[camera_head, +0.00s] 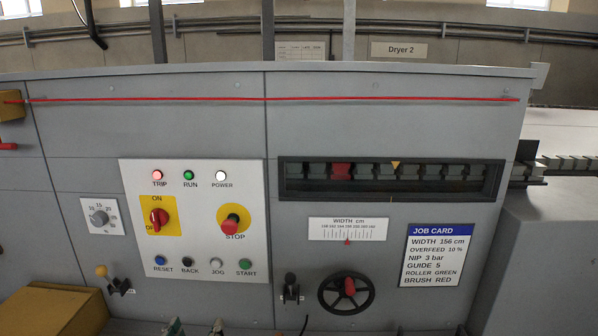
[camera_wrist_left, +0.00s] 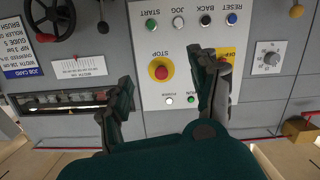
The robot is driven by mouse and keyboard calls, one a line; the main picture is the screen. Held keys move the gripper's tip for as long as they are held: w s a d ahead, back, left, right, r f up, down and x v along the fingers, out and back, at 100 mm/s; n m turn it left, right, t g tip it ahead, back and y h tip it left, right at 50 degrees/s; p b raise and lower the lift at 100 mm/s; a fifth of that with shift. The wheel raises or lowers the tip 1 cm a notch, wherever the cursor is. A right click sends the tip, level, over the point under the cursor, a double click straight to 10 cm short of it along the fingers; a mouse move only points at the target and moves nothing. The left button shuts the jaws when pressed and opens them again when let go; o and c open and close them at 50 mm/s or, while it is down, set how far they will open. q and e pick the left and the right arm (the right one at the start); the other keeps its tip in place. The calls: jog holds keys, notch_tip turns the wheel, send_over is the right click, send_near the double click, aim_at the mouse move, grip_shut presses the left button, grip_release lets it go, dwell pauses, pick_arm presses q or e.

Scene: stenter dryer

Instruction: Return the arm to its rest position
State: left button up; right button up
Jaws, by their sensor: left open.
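My left gripper (camera_head: 195,328) barely shows at the bottom edge of the head view, below the control panel (camera_head: 255,290). In the left wrist view my left gripper (camera_wrist_left: 165,72) has its two dark fingers spread apart with nothing between them. That view is upside down, and the red STOP button (camera_wrist_left: 161,70) shows in the gap between the fingers, with the panel beyond them. The rest of the left arm is hidden from the head view. My right gripper is in neither view.
The panel has a red ON/OFF switch (camera_head: 159,217), the STOP button (camera_head: 231,222) and a row of small buttons. A handwheel (camera_head: 346,292), a black lever (camera_head: 290,287) and a yellow-knobbed lever (camera_head: 103,272) stick out nearby. A yellow box (camera_head: 55,310) stands at lower left.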

pick_arm(q)
jog(key=s+a+f+m+g, duration=0.15)
jog(key=s+f+g, duration=0.45)
jog(key=s+f, duration=0.6)
jog(key=s+a+f+m+g, duration=0.1)
jog(key=s+f+m+g, duration=0.2)
jog(key=s+f+g, duration=0.6)
jog(key=s+f+t+b, duration=0.1)
jog(key=s+f+b, duration=0.1)
jog(key=f, duration=1.5)
jog(key=s+f+b, duration=0.2)
jog(key=f+b, duration=0.1)
jog(key=f, duration=1.3)
jog(key=s+a+f+b, duration=0.3)
jog(key=s+f, duration=1.3)
jog(key=f, duration=0.4)
jog(key=shift+s+g+y+b, duration=0.15)
jog(key=shift+g+y+b, duration=0.15)
jog(key=shift+g+b, duration=0.1)
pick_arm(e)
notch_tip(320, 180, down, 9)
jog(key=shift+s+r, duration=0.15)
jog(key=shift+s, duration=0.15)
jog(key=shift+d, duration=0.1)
